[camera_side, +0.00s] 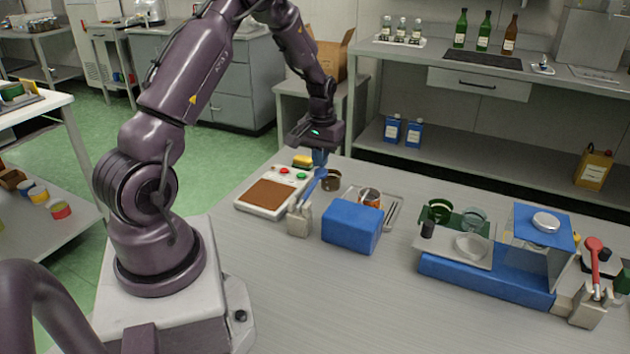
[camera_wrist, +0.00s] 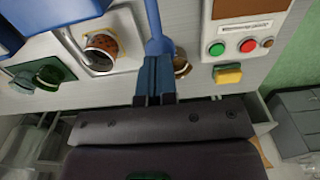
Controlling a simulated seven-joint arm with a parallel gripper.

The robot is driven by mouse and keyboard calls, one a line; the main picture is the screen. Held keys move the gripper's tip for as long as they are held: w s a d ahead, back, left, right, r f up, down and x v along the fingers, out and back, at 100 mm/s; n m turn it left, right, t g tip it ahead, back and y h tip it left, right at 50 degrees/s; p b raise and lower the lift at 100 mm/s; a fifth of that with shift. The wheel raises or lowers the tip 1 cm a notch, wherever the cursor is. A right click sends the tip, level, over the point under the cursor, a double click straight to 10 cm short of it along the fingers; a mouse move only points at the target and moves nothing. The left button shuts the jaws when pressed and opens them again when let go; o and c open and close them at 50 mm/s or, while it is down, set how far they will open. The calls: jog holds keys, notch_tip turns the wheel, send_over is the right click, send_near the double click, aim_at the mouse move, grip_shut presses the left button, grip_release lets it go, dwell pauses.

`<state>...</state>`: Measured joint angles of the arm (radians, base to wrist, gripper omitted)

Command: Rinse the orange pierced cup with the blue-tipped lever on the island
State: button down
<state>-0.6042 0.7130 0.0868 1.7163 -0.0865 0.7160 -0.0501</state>
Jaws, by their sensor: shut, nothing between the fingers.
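The orange pierced cup (camera_side: 371,198) stands on a metal tray (camera_side: 393,212), partly behind a blue block; it also shows in the wrist view (camera_wrist: 106,46), resting in the tray. The blue-tipped lever (camera_side: 311,187) rises at a slant from a small metal block (camera_side: 300,220); in the wrist view the lever (camera_wrist: 154,25) runs down to a broad blue end. My gripper (camera_side: 320,158) points down near the lever's tip; its blue fingers (camera_wrist: 157,62) are shut with nothing between them. In the wrist view they overlap the lever's end; I cannot tell whether they touch it.
The blue block (camera_side: 352,226) stands right of the lever. A dark jar (camera_side: 331,180) is close behind the lever. A white panel (camera_side: 263,207) with red and green buttons and a yellow block (camera_side: 302,161) lie left. A blue stand (camera_side: 487,280) with cups is right. The front is clear.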

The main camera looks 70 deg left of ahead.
aim_at(321, 172)
jog(key=shift+f, duration=0.1)
dwell(0.3)
jog(key=shift+f, duration=3)
jog(key=shift+r, duration=3.1)
jog(key=shift+f, duration=3)
jog(key=shift+r, duration=3)
